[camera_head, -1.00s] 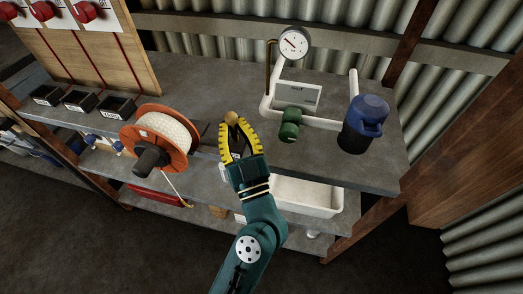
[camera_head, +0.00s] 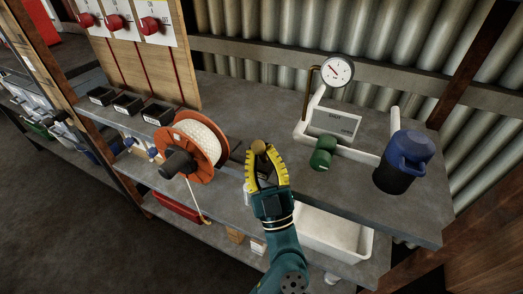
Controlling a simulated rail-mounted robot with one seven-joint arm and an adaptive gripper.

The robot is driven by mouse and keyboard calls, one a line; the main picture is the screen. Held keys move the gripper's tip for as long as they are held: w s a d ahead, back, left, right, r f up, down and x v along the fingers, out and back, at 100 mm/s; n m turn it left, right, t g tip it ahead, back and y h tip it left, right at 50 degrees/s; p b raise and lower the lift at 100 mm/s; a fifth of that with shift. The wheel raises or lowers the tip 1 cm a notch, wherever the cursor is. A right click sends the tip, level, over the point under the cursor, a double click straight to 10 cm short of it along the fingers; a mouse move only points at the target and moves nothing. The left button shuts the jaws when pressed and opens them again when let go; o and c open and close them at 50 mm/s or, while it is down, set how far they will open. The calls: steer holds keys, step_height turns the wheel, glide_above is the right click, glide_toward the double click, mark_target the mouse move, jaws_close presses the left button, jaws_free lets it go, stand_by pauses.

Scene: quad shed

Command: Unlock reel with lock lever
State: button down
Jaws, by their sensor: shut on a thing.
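The orange reel (camera_head: 208,172) stands upright on the bench, wound with pale rope (camera_head: 196,140) and with a dark round hub or handle (camera_head: 178,163) facing the front. My gripper (camera_head: 261,152), with yellow ribbed fingers, is just to the right of the reel. It is shut on a small brownish-gold knob (camera_head: 259,146) between its fingertips, which looks like the end of the lock lever. The lever's shaft and its join to the reel are mostly hidden by the fingers or too dark to tell.
To the right stand white pipework with a gauge (camera_head: 337,71), a green valve handle (camera_head: 323,152) and a blue-topped jug (camera_head: 405,162). Small black trays (camera_head: 128,104) sit at the left. A white basin (camera_head: 334,232) is below the bench. The bench's front right is bare.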

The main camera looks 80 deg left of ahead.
steer(key=c, duration=1)
jaws_free()
steer(key=shift+c, duration=0.2)
steer(key=s+v, duration=0.1)
steer(key=v, duration=1.1)
steer(key=shift+w, duration=0.45)
